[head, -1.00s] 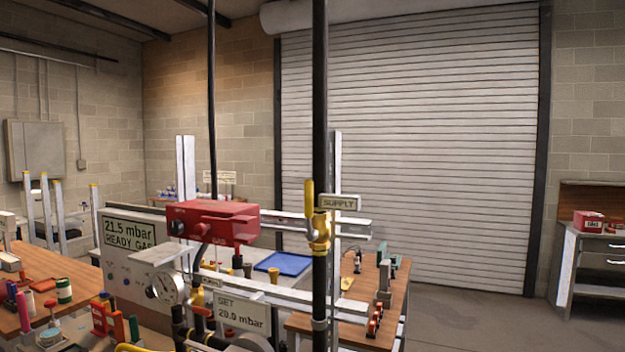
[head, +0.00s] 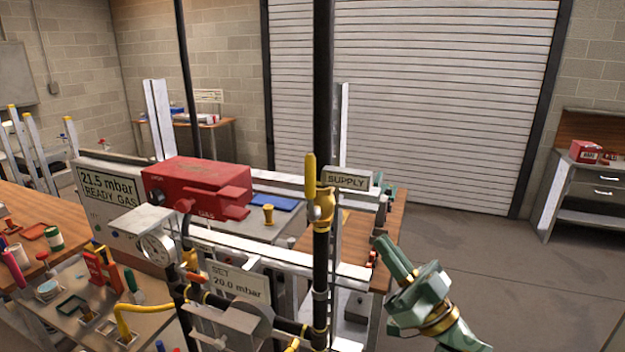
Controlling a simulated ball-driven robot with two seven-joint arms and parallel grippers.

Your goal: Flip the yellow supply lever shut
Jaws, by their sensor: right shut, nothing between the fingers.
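The yellow supply lever (head: 310,175) stands upright, in line with the black vertical pipe, on a brass valve body (head: 321,208). A "SUPPLY" tag (head: 346,179) sticks out to the right of it. My right gripper (head: 383,242) is in the lower right of the head view, green with brass rings. Its fingers are together and empty, pointing up and left. It is to the right of and below the lever, apart from it. My left gripper is not in view.
A red gas box (head: 197,186) and a grey panel reading "21.5 mbar READY GAS" (head: 108,187) are left of the pipe. A gauge (head: 156,248) and a "SET 20.0 mbar" sign (head: 238,281) are below. A wooden bench (head: 338,236) stands behind; open floor lies right.

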